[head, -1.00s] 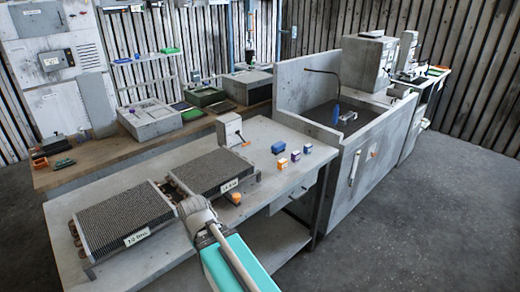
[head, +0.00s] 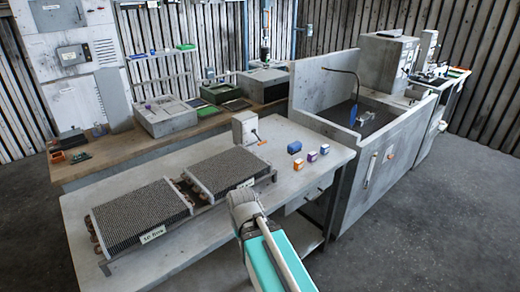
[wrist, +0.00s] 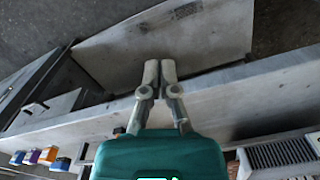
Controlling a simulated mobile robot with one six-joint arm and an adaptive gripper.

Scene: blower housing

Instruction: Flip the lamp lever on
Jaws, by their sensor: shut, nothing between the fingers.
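A small grey box (head: 244,128) stands at the back of the near bench, with an orange-tipped lever (head: 262,139) sticking out at its right side. Another orange-tipped lever (head: 390,153) is on the front of the grey cabinet at the right. I cannot tell from the pictures which one is the lamp's. My gripper (wrist: 160,68) is shut and empty in the wrist view, over the bench's front edge with the lower shelf (wrist: 180,40) beyond its tips. In the head view my arm hides the fingers. The gripper is apart from both levers.
Two finned coil blocks (head: 140,215) lie on the near bench (head: 310,135). Several small coloured boxes (head: 312,156) sit to their right. A thin bent lamp arm (head: 357,85) rises from the walled sink-like cabinet (head: 330,130). The floor (head: 450,210) at right is clear.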

